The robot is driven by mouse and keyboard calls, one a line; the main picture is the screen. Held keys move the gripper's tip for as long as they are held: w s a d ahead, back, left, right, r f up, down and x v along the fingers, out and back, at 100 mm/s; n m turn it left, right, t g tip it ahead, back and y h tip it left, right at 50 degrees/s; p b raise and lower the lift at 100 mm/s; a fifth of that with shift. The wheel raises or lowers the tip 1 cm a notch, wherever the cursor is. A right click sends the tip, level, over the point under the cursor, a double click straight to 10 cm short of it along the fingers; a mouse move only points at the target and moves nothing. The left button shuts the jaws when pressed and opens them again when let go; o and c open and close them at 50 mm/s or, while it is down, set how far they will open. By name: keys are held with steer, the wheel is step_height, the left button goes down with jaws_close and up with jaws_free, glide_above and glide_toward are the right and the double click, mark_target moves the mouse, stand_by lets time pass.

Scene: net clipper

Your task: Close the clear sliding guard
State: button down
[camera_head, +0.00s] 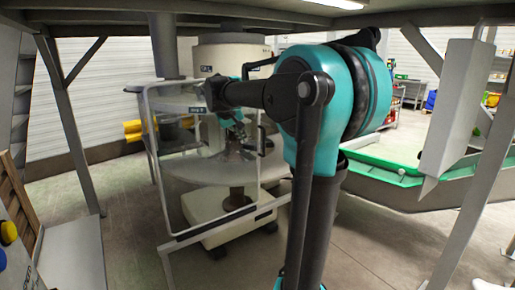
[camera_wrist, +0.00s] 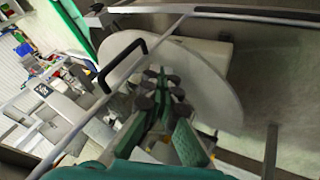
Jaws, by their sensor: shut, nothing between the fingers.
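The clear guard (camera_head: 215,229) is a see-through panel in a thin pale frame at the front of the cream machine in the head view. Its frame edge crosses the wrist view (camera_wrist: 160,42). A black bar handle (camera_head: 262,141) is on the guard's right side; it also shows in the wrist view (camera_wrist: 118,60), left of the fingertips. My gripper (camera_head: 238,138), teal with dark pads, is shut and empty, apart from the handle and to its left in the head view. The fingers are central in the wrist view (camera_wrist: 162,92). Whether they touch the panel cannot be told.
The cream machine (camera_head: 222,55) has round pale plates behind the guard. A grey steel frame with slanted legs (camera_head: 68,120) surrounds the area. A green-edged trough (camera_head: 385,165) stands at the right. A yellow item (camera_head: 133,130) is at the left. The floor in front is clear.

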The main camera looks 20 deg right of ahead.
mark_target(249, 148)
steer(key=x, duration=0.7)
steer(key=w+x, duration=0.1)
steer(key=x, duration=0.2)
steer(key=shift+w+d+r, duration=0.15)
steer(key=shift+w+r, duration=0.05)
steer(key=shift+r, duration=0.05)
steer(key=d, duration=0.2)
steer(key=shift+d+r, duration=0.1)
steer(key=shift+d, duration=0.8)
steer(key=w+d, duration=0.4)
steer(key=d, duration=1)
steer(key=w+d, duration=0.4)
steer(key=d, duration=1)
steer(key=w+d, duration=0.4)
steer(key=d, duration=1)
steer(key=shift+w+d, duration=0.1)
